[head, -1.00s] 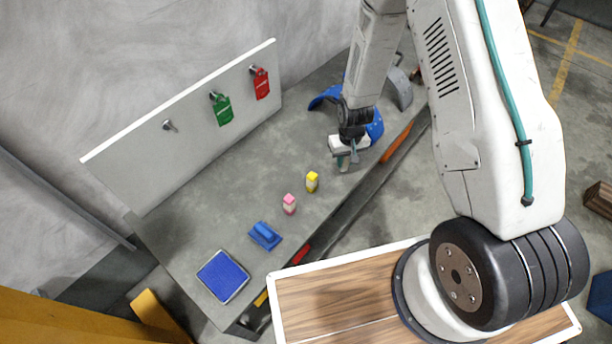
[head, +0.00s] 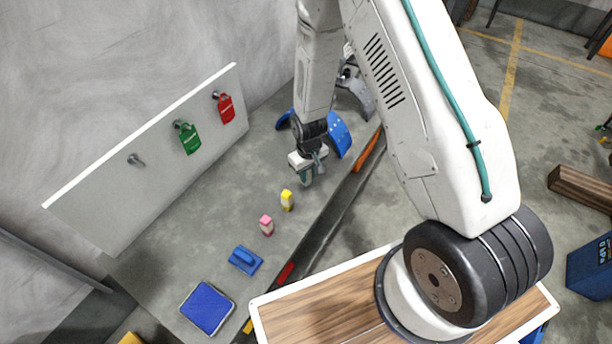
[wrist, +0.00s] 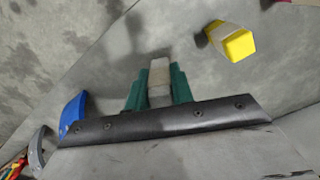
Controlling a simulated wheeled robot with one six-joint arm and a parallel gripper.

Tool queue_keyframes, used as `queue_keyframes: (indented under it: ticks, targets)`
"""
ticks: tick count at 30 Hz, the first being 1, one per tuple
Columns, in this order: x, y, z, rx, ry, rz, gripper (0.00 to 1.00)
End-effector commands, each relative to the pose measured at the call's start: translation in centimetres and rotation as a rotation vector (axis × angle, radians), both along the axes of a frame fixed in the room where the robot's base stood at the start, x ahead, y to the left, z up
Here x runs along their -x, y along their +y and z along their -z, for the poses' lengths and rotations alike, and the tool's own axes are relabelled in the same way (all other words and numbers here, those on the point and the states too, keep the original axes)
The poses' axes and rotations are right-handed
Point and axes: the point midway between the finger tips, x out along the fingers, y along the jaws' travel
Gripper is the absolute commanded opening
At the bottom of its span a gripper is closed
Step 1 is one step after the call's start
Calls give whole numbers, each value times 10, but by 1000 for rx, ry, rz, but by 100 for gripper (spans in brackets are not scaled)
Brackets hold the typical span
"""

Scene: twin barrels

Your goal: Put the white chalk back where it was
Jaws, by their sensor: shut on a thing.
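My gripper (head: 306,180) is at the far end of the grey table, just beyond the yellow chalk (head: 287,201). In the wrist view, its green fingers (wrist: 159,88) are shut on the white chalk (wrist: 159,68), a pale greyish block between them. In the head view the fingers mostly hide this chalk. I cannot tell whether it touches the table. The pink chalk (head: 266,226) stands nearer, roughly in line with the yellow one.
A blue eraser (head: 245,261) and a blue pad (head: 207,308) lie on the near part of the table. A white panel (head: 110,195) with pegs holds a green tag (head: 189,139) and a red tag (head: 226,108). Blue curved pieces (head: 340,136) stand behind my gripper.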

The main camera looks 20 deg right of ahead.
Motion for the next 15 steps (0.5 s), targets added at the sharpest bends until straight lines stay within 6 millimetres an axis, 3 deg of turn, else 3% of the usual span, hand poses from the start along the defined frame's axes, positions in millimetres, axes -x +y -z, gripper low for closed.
queue_keyframes:
  ticks: [3,8,15]
  targets:
    - [-16,-1,2,0,0,1,0]
    - [-21,-1,7,0,2,0,0]
    - [-20,-1,37,0,2,0,0]
